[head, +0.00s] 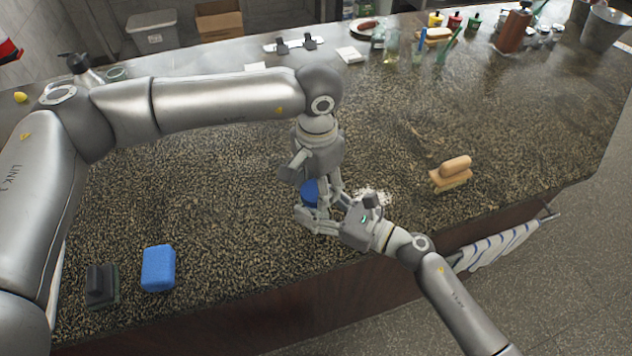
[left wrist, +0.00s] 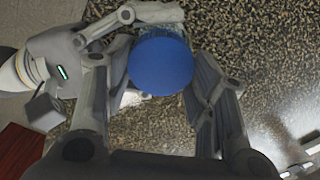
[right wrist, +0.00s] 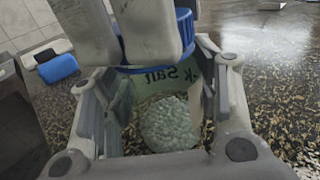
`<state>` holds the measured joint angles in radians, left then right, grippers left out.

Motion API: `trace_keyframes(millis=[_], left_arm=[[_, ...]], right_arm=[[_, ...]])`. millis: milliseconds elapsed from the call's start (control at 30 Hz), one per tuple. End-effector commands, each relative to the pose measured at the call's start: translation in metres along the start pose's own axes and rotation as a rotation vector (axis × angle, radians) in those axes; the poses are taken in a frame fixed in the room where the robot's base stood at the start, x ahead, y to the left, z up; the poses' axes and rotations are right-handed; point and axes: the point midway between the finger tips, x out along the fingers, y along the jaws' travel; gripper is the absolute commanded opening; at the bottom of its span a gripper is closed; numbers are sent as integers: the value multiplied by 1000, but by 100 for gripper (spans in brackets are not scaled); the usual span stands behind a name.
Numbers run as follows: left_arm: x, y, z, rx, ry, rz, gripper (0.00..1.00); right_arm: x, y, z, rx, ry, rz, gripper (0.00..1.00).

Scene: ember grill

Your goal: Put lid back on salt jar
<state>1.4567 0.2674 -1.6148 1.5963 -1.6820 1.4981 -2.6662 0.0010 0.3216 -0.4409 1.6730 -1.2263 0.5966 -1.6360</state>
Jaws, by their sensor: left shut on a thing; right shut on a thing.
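The blue lid (head: 309,193) is between the fingers of my left gripper (head: 318,190), which is shut on it from above. It shows as a round blue disc in the left wrist view (left wrist: 161,65). The clear salt jar (right wrist: 178,78), with part of the word "Salt" on its label, is upright in my right gripper (head: 325,217), which is shut around its side. Pale grainy salt (right wrist: 170,124) shows inside. The lid is at the top of the jar, in line with it; I cannot tell whether it is fully seated. The jar is mostly hidden in the head view.
White spilled grains (head: 374,196) lie on the speckled counter (head: 230,200) beside the right gripper. A blue sponge (head: 158,268) and a dark tool (head: 102,285) lie at the front left. Bottles and cups line the back.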

Motion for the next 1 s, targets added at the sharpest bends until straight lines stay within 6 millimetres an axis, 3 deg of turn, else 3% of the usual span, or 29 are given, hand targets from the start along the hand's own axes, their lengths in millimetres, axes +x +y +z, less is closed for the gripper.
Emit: trace_keyframes(millis=[133, 433, 467, 600, 1000], left_arm=[[-1, 0, 0, 89, 1, -1, 42], [-1, 0, 0, 98, 1, -1, 42], [-1, 0, 0, 98, 1, -1, 55], [-1, 0, 0, 97, 1, -1, 72], [-5, 0, 0, 96, 2, 0, 72]], right_arm=[[0, 0, -1, 0, 3, 0, 0], [0, 0, -1, 0, 3, 0, 0], [0, 0, -1, 0, 3, 0, 0], [0, 0, -1, 1, 3, 0, 0], [0, 0, -1, 1, 2, 1, 0]])
